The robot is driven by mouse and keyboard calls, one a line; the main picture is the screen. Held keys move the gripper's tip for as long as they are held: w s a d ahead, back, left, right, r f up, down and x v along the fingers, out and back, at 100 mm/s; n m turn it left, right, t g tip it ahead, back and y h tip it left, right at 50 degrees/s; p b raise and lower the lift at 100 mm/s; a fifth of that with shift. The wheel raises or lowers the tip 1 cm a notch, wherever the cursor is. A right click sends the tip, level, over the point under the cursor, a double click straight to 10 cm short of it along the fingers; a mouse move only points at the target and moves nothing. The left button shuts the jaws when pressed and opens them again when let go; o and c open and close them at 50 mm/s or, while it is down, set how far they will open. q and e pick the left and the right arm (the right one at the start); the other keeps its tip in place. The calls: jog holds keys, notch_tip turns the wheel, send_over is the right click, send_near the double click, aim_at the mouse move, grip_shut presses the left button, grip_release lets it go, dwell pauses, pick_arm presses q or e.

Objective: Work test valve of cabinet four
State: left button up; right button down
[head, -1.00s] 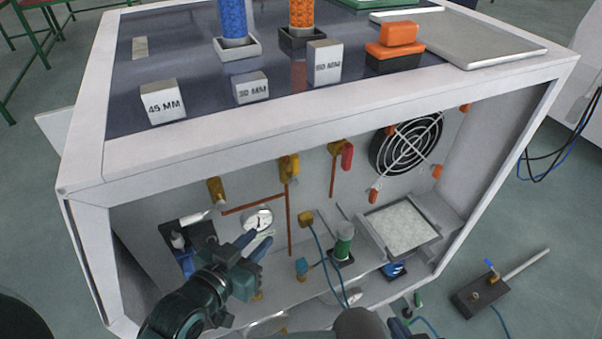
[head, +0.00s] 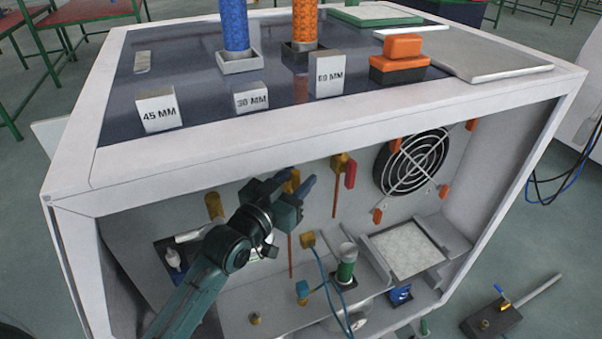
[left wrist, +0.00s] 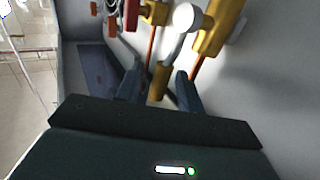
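Inside the white cabinet (head: 180,160), brass valves with copper pipes sit on the back wall. The left brass valve (head: 213,205) is left of my gripper. The middle brass valve (head: 290,186) is partly hidden behind my left gripper (head: 291,183). The right brass valve (head: 338,163) has a red handle (head: 350,174). My left gripper is open, its blue fingers apart in front of the middle valve. In the left wrist view, a brass fitting (left wrist: 160,82) shows between the open fingers (left wrist: 158,90); contact cannot be told. My right gripper is out of view. No label for cabinet four is legible.
The cabinet's top edge (head: 330,115) runs above my left gripper. A fan (head: 411,160) is to the right. A green cylinder (head: 346,268) and a plate holder (head: 405,248) stand below right. On top are marked blocks (head: 158,110) and an orange part (head: 400,62).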

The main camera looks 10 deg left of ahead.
pick_arm(q)
jog(key=shift+x, duration=1)
grip_shut()
